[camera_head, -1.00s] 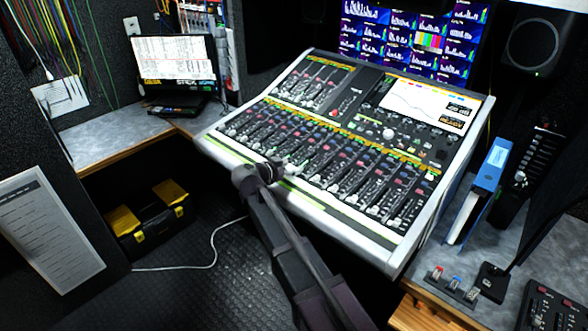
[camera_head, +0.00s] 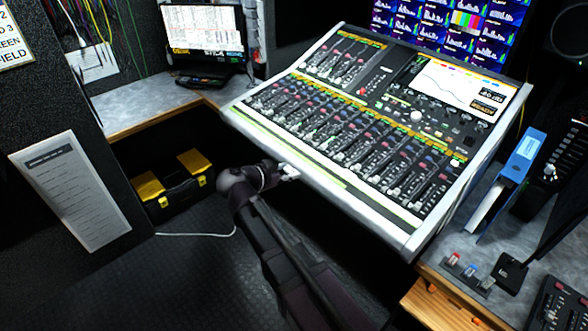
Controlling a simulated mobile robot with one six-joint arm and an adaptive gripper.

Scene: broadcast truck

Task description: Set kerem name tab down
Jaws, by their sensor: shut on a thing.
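My gripper (camera_head: 287,172) is at the front edge of the large mixing console (camera_head: 375,215), seen small and from behind. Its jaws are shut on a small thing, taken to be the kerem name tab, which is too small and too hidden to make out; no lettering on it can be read. The gripper shows against the console's pale front lip, next to a yellow-green strip (camera_head: 325,175) there. Whether it touches the lip cannot be told.
A laptop (camera_head: 205,35) stands on the grey left desk (camera_head: 140,100). A black and yellow toolbox (camera_head: 175,188) is on the floor below. A blue binder (camera_head: 522,155), small coloured switches (camera_head: 470,270) and a dark panel crowd the right desk. Open floor lies left of my arm.

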